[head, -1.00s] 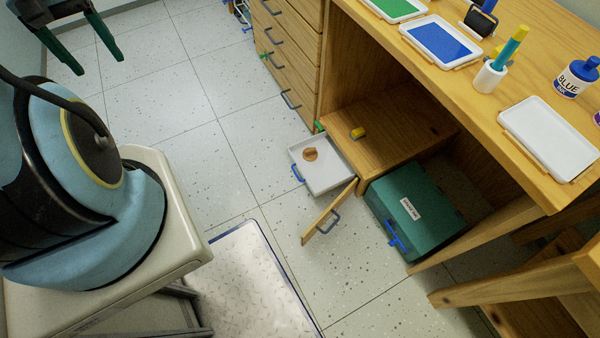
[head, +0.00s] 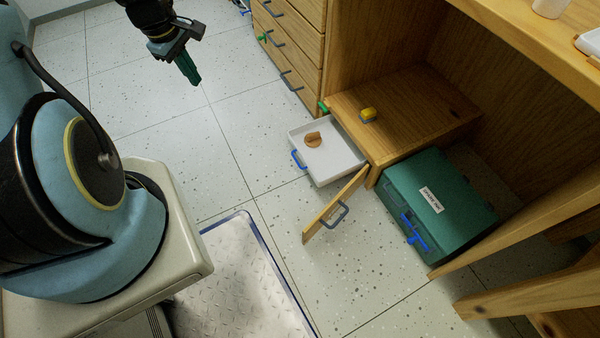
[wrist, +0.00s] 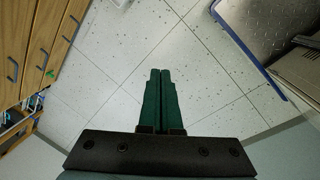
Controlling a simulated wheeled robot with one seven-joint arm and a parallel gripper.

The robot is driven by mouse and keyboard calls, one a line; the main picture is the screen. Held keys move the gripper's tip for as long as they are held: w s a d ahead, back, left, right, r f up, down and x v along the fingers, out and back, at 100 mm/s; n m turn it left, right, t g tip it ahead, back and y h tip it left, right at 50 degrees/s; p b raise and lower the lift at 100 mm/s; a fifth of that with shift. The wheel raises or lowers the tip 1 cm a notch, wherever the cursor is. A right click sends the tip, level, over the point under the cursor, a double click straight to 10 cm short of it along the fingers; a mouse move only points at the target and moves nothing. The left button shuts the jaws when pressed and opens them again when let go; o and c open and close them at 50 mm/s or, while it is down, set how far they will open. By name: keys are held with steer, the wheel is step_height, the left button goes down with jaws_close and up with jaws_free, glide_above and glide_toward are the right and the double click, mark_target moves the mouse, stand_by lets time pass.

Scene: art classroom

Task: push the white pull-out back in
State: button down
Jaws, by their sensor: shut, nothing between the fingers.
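The white pull-out (head: 343,162) is a shallow tray-like drawer with a blue handle (head: 299,160) on its front. It sticks out of the low wooden cabinet (head: 400,108) near the floor. A small brown object (head: 312,140) lies in it. My gripper (head: 191,76) is in the upper left of the head view, over the floor, well apart from the pull-out. Its green fingers are together and empty, as the wrist view also shows (wrist: 160,75).
A small wooden door (head: 335,205) with a handle stands open beside the pull-out. A teal case (head: 440,200) sits to its right. Wooden drawers (head: 290,45) stand behind. A metal plate with blue edging (head: 245,275) lies in front. The floor left of the pull-out is clear.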

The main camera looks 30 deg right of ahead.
steer(key=s+d+f+n+h+b, duration=0.15)
steer(key=d+f+b, duration=0.3)
steer(key=f, duration=0.65)
steer(key=d+f+n+b, duration=0.35)
steer(key=f+b, duration=0.25)
steer(key=f, duration=0.4)
steer(key=n+g+b, duration=0.1)
steer(key=n+b, duration=0.4)
steer(key=b, duration=0.8)
glide_toward(306, 165)
steer(key=a+f, duration=0.4)
steer(key=f, duration=0.1)
steer(key=shift+h, duration=0.45)
steer(key=shift+w+d+f+b, duration=0.15)
steer(key=shift+d+b, duration=0.2)
steer(key=shift+d, duration=0.85)
steer(key=shift+w+d+f+b, duration=0.15)
steer(key=shift+d+b, duration=0.15)
steer(key=shift+d, duration=0.85)
steer(key=shift+d+r, duration=0.1)
steer(key=shift+d, duration=0.15)
steer(key=d, duration=0.6)
steer(key=d+p, duration=0.1)
steer(key=d, duration=0.5)
steer(key=s+d+p, duration=0.1)
steer(key=d, duration=0.5)
